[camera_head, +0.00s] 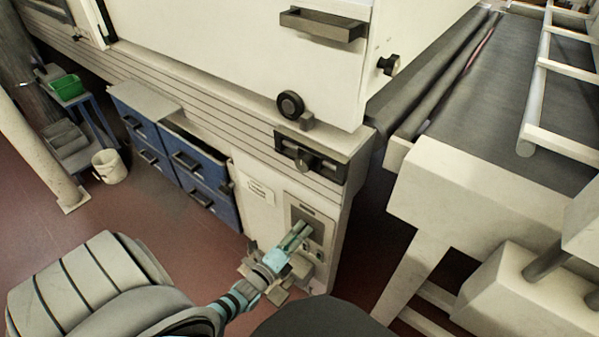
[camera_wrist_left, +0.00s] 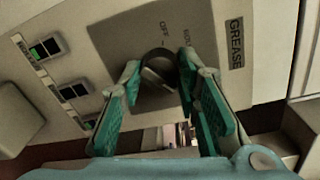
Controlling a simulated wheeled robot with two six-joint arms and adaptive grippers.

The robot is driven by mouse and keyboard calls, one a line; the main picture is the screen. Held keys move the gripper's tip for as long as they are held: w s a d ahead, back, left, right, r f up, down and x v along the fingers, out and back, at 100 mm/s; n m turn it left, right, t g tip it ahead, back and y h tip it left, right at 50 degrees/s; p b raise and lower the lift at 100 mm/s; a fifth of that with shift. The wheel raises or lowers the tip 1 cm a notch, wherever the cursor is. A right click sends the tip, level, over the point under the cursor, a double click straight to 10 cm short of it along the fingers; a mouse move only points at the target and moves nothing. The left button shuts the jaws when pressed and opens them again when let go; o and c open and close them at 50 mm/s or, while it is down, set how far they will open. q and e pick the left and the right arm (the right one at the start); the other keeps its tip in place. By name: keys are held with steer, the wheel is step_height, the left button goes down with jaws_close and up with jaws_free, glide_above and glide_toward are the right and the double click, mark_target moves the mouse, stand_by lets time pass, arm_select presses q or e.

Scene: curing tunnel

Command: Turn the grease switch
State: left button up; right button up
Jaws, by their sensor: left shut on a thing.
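The grease switch is a dark round knob (camera_wrist_left: 158,68) on a grey plate (camera_wrist_left: 118,44), beside a label reading GREASE (camera_wrist_left: 235,44). Smaller markings, one of them OFF, are printed around the knob. My left gripper (camera_wrist_left: 158,82) has its teal-padded fingers on either side of the knob and is shut on it. In the head view my left gripper (camera_head: 301,232) reaches the grey panel (camera_head: 312,217) on the low front corner of the white machine, and its fingers hide the knob there. My right gripper is not in view.
Lit rocker switches (camera_wrist_left: 46,49) sit on the panel beside the plate. Above it is a black latch (camera_head: 309,158) on the machine's ledge. Blue drawers (camera_head: 180,155) stand to the left and a conveyor frame (camera_head: 480,190) to the right. Red floor lies open between drawers and my arm.

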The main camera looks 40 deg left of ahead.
arm_select(q)
steer(key=shift+m, duration=1.6)
steer(key=o, duration=1.2)
steer(key=shift+c, duration=0.2)
steer(key=shift+s, duration=0.15)
steer(key=s, duration=1.1)
steer(key=shift+s+d+r, duration=0.2)
steer(key=shift+s+d, duration=0.2)
